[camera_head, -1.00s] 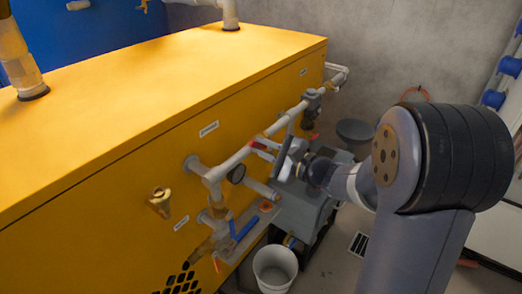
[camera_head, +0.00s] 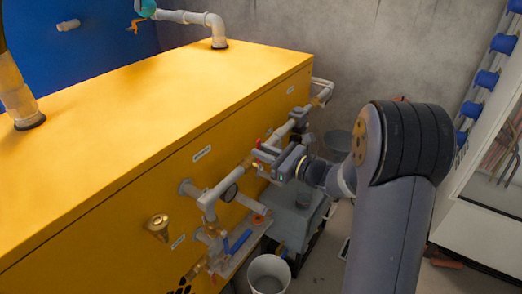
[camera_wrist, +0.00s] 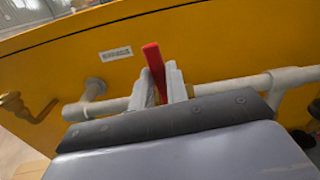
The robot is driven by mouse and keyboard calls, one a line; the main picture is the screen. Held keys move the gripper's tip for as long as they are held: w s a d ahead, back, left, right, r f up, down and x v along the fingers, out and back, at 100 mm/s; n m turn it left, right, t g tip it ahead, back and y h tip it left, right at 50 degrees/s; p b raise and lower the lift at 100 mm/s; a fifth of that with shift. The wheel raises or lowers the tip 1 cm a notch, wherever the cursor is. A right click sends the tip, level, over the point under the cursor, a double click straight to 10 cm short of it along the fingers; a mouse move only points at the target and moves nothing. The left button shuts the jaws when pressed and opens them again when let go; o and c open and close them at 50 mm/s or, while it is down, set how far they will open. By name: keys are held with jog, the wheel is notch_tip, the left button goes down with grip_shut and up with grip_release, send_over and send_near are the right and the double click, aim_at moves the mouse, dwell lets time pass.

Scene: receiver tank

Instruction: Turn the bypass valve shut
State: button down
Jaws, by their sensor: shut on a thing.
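A red valve handle (camera_wrist: 154,68) stands up at the grey pipe in the wrist view, with my gripper (camera_wrist: 160,88) shut on it, a finger on each side. In the head view my gripper (camera_head: 262,152) reaches the pipe on the tank's front side, and a bit of red shows at its tip. The grey pipe (camera_head: 228,180) runs along the yellow tank (camera_head: 150,110). The valve's body is mostly hidden behind the fingers. I cannot tell from its label which valve it is.
A white bucket (camera_head: 268,272) and a grey machine (camera_head: 296,215) stand on the floor below. A brass fitting (camera_head: 158,226) sticks out of the tank.

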jog(key=shift+w+d+m+p, duration=0.2)
jog(key=shift+w+m+p, duration=0.1)
jog(key=shift+m, duration=0.2)
jog(key=c, duration=1.4)
grip_release()
jog(key=v, duration=1.1)
jog(key=shift+b, duration=0.3)
